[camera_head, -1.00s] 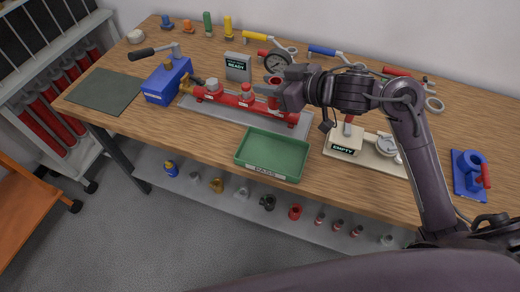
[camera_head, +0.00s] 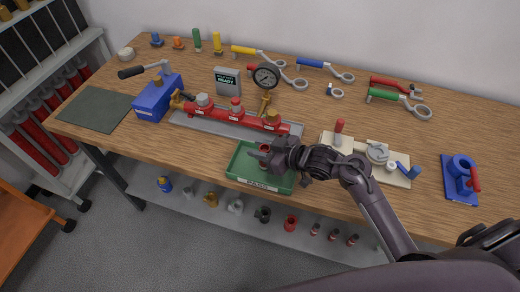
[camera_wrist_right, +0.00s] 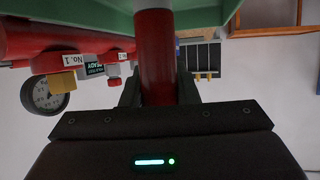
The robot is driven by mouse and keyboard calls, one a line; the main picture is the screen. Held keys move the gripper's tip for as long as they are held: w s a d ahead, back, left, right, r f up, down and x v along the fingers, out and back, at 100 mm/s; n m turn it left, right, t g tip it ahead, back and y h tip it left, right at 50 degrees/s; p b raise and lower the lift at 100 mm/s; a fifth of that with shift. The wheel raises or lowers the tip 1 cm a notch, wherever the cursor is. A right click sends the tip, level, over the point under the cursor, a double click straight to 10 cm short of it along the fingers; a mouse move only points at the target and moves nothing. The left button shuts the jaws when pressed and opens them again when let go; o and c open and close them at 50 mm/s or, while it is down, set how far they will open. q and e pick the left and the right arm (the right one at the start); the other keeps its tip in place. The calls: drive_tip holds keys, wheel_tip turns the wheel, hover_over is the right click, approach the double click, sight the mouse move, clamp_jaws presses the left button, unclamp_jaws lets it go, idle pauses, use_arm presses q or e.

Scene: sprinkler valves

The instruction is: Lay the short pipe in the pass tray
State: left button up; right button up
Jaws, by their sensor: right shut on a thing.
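My right gripper (camera_head: 266,156) is shut on the short red pipe (camera_head: 265,147), over the green pass tray (camera_head: 235,163). The pipe stands roughly upright, and its lower part is partly behind the gripper. In the right wrist view the pipe (camera_wrist_right: 155,55) is between the fingers, and its far end reaches the green tray (camera_wrist_right: 222,8) at the top edge. I cannot tell whether it touches the tray floor. The tray lies at the table's front edge. My left gripper is not in view.
The red valve manifold (camera_head: 235,117) on its grey plate lies just behind the tray. A cream board (camera_head: 340,146) with small parts is to its right, and a blue vise-like stand (camera_head: 460,180) is farther right. A blue box (camera_head: 157,98) with a crank stands left.

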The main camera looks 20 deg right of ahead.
drive_tip(key=shift+f, duration=0.5)
drive_tip(key=o, duration=1.1)
drive_tip(key=shift+f, duration=0.15)
drive_tip(key=shift+c, duration=0.2)
drive_tip(key=shift+r, duration=0.25)
drive_tip(key=shift+s+d, duration=0.25)
drive_tip(key=shift+s, duration=0.05)
drive_tip(key=b+v, duration=0.1)
drive_tip(key=v, duration=1)
drive_tip(key=shift+b, duration=0.3)
